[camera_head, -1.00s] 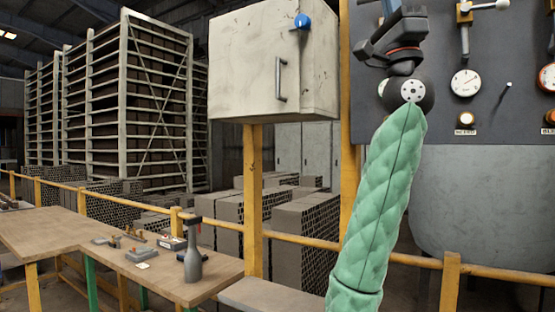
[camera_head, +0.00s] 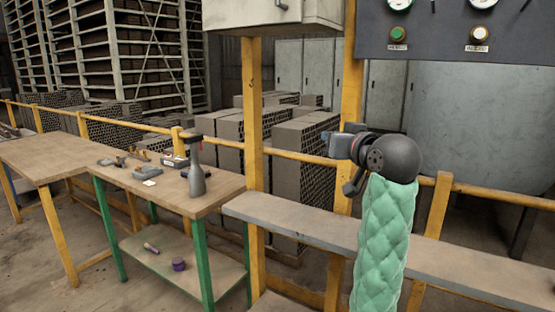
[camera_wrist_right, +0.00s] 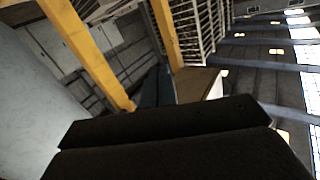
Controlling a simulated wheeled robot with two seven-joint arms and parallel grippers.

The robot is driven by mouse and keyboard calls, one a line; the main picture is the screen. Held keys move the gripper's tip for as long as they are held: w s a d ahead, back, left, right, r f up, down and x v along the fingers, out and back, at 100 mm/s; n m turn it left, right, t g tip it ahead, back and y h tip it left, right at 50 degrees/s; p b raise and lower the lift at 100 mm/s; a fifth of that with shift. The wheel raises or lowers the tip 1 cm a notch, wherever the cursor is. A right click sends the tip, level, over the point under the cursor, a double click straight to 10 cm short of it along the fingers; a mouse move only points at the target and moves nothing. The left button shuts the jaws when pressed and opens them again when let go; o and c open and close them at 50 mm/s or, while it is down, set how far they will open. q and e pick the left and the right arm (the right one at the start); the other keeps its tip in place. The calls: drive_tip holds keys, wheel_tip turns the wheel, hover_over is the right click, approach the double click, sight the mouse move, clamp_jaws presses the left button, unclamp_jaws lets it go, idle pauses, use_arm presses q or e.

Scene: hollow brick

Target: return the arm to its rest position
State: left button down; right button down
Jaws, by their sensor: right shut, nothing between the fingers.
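My right arm, in a green quilted sleeve (camera_head: 383,240), rises from the lower right of the head view to a dark round wrist (camera_head: 390,158). My right gripper (camera_head: 342,143) points left and away from me, above the grey ledge and in front of the yellow rail. In the right wrist view the dark fingers (camera_wrist_right: 168,137) lie together across the bottom, shut with nothing between them. My left gripper is in neither view.
A grey ledge (camera_head: 300,226) runs behind my right arm, with a yellow rail (camera_head: 300,157) beyond. A cabinet (camera_head: 265,14) and dark gauge panel (camera_head: 440,35) are above.

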drive_tip(key=s+d+f+g+h, duration=0.15)
drive_tip(key=s+f, duration=0.25)
drive_tip(key=f, duration=0.8)
drive_tip(key=s+f+m+g+h+p, duration=0.1)
drive_tip(key=s+f+g, duration=0.25)
drive_tip(key=f, duration=0.95)
drive_tip(key=s+f+g+h, duration=0.15)
drive_tip(key=s+f, duration=0.35)
drive_tip(key=f, duration=0.7)
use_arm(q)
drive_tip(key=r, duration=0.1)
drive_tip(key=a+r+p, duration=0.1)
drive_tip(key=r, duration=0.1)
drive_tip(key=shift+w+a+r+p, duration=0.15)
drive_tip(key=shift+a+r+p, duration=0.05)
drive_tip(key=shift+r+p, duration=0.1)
use_arm(e)
drive_tip(key=s+f+g, duration=0.7)
drive_tip(key=s+f, duration=1.9)
drive_tip(key=s, duration=0.4)
drive_tip(key=shift+s+h, duration=0.2)
drive_tip(key=shift+h, duration=0.2)
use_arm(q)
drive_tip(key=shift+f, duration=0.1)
use_arm(e)
drive_tip(key=shift+d+g, duration=0.1)
drive_tip(key=shift+g, duration=0.15)
